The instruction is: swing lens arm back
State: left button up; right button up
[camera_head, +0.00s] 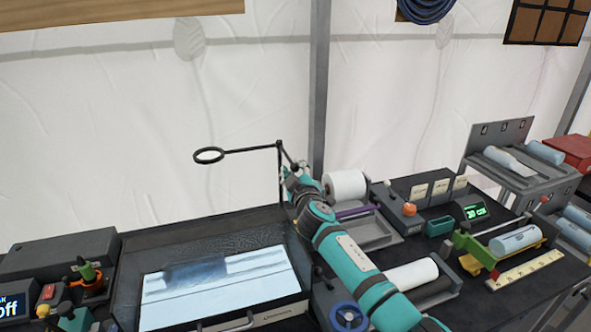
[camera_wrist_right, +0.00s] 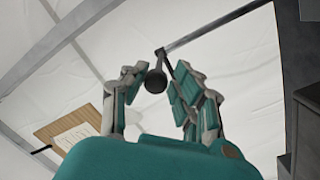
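The lens arm is a thin black rod (camera_head: 250,150) with a ring lens (camera_head: 209,155) at its left end. It reaches left from the top of a thin black post (camera_head: 279,180), and the ring hangs above the back of the light panel. My right gripper (camera_head: 294,172) is at the rod's right end, beside the post. In the right wrist view, a round dark knob (camera_wrist_right: 156,81) at the rod's end lies between the two fingers of my right gripper (camera_wrist_right: 159,75). The fingers are apart, with no firm grip visible. My left gripper is not in view.
A lit white panel (camera_head: 222,288) lies below the lens. A white roll (camera_head: 345,187), a tray and a blue wheel (camera_head: 349,317) lie around my right arm. The space above the panel is free.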

jog(key=o, duration=0.3)
jog(key=shift+a, duration=0.1)
jog(key=shift+r, duration=0.1)
jog(key=v, duration=1.2)
